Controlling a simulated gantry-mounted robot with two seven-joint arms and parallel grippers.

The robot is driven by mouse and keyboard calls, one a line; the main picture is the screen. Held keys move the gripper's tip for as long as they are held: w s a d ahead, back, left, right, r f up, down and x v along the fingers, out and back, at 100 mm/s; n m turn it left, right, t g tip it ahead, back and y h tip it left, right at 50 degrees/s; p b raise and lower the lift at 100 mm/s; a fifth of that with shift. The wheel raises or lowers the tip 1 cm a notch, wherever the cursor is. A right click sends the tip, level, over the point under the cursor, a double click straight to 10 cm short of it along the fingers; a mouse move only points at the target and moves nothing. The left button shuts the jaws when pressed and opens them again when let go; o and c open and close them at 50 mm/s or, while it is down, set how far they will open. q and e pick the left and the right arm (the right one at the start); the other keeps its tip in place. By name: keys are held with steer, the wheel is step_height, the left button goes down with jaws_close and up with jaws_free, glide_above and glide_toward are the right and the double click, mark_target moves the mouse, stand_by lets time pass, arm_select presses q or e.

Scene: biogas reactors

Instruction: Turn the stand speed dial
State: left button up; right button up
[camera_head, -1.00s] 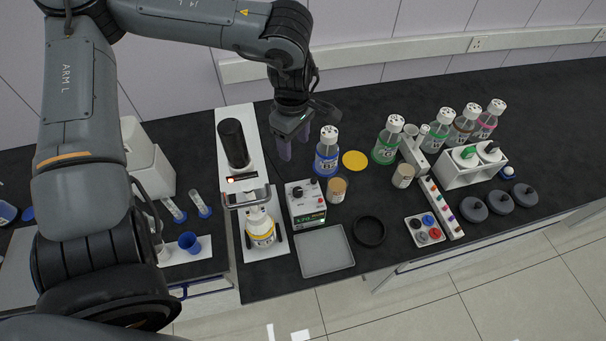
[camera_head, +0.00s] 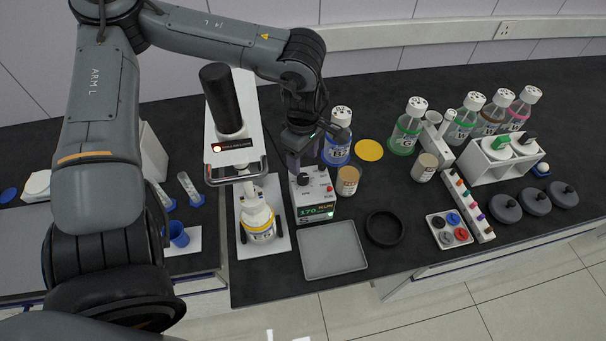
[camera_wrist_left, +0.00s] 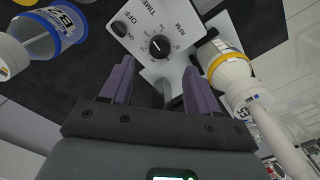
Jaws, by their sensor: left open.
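The black speed dial (camera_head: 303,179) sits on top of a white control box (camera_head: 317,188) with a lit green display beside the stirrer stand. In the left wrist view the dial (camera_wrist_left: 160,46) shows a pale pointer mark and a ring scale, near the printed RPM. A smaller black knob (camera_wrist_left: 119,28) lies by the printed OFF. My left gripper (camera_head: 303,158) hovers over the back of the box, fingers pointing down. In the wrist view its open purple fingers (camera_wrist_left: 158,75) stand either side of the dial's line, with nothing between them. I cannot tell whether they touch it. My right gripper is not in view.
The stirrer stand (camera_head: 231,135) with its black motor and bottle is left of the box. A blue-labelled bottle (camera_head: 336,152) and a tan-filled jar (camera_head: 347,182) are close on the right. A grey tray (camera_head: 333,252) and a black ring (camera_head: 384,228) lie in front.

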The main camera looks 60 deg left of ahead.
mark_target(303, 177)
arm_select(q)
steer(key=shift+f+b, duration=0.35)
steer(key=shift+f, duration=3.15)
steer(key=shift+c, duration=0.4)
steer(key=c, duration=1)
